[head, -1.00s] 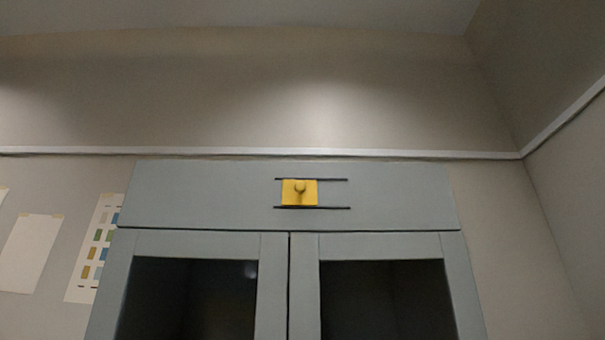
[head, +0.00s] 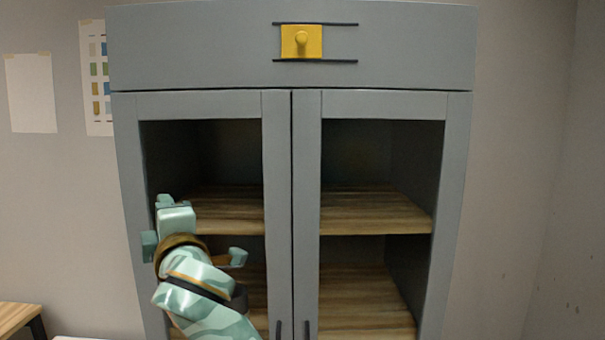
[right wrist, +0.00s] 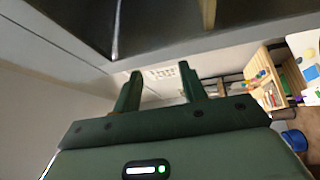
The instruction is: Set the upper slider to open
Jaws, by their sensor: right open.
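The upper slider is a yellow square plate with a round knob (head: 301,41), on the grey panel above the cabinet doors. It sits between two black horizontal rails (head: 340,60), near their left end, with bare track to its right. Nothing touches it in the head view. My right gripper (right wrist: 160,88) shows in the right wrist view, its two dark green fingers apart and nothing between them. One of my arms shows at lower left in the head view, in front of the left door.
The grey cabinet (head: 455,190) has two closed doors with dark handles low in the middle and wooden shelves inside. Paper sheets (head: 32,93) hang on the wall at left. A small wooden table (head: 18,318) stands at lower left. The right wrist view shows a shelf unit (right wrist: 268,85).

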